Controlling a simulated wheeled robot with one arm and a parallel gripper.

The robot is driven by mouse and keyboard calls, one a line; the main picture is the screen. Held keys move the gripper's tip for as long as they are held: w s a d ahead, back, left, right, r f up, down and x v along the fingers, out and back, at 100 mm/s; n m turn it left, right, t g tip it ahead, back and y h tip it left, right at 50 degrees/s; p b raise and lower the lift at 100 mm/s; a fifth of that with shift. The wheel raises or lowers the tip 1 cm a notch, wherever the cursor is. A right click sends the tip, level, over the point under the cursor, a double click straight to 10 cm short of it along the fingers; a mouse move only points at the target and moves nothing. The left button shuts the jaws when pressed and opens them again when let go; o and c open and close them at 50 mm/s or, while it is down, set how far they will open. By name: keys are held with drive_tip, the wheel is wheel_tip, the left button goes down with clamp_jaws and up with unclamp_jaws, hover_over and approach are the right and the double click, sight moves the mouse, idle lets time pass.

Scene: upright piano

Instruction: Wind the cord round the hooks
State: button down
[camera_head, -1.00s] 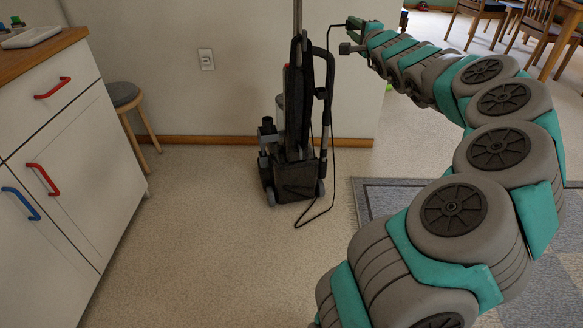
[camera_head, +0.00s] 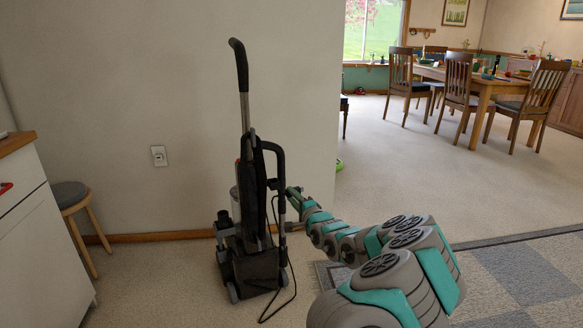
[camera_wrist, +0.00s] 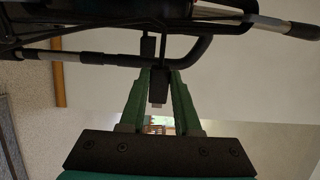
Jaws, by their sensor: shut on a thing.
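A black upright vacuum cleaner (camera_head: 258,266) stands on the floor with its handle (camera_head: 240,65) pointing up. A thin black cord (camera_head: 294,285) hangs beside its right side and makes a loose loop on the floor. A short dark hook (camera_head: 272,184) sticks out on the upper right of the vacuum; a dark peg-like hook (camera_wrist: 148,46) also shows in the wrist view. My gripper (camera_head: 288,191) is at the vacuum's right side, close to the upper hook. In the wrist view its green fingers (camera_wrist: 159,96) close around a small dark piece, apparently the cord's end. The cord's path near the hooks is hard to see.
A white cabinet (camera_head: 40,245) and a round stool (camera_head: 68,194) stand to the left. A wall with an outlet (camera_head: 159,156) is behind the vacuum. A grey checked rug (camera_head: 530,270) lies to the right, with a dining table (camera_head: 482,84) and chairs farther back.

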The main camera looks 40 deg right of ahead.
wheel_tip(320, 180, down, 35)
drive_tip(key=s+b, duration=0.2)
drive_tip(key=b, duration=1.8)
drive_tip(key=w+a+p, duration=0.2)
drive_tip(key=a+p, duration=0.3)
drive_tip(key=a, duration=0.3)
drive_tip(key=w+a+p, duration=0.2)
drive_tip(key=a+p, duration=0.4)
drive_tip(key=a, duration=0.2)
drive_tip(key=shift+w+r+m+h, duration=0.3)
drive_tip(key=shift+w+r+h, duration=0.1)
drive_tip(key=shift+w+r, duration=0.1)
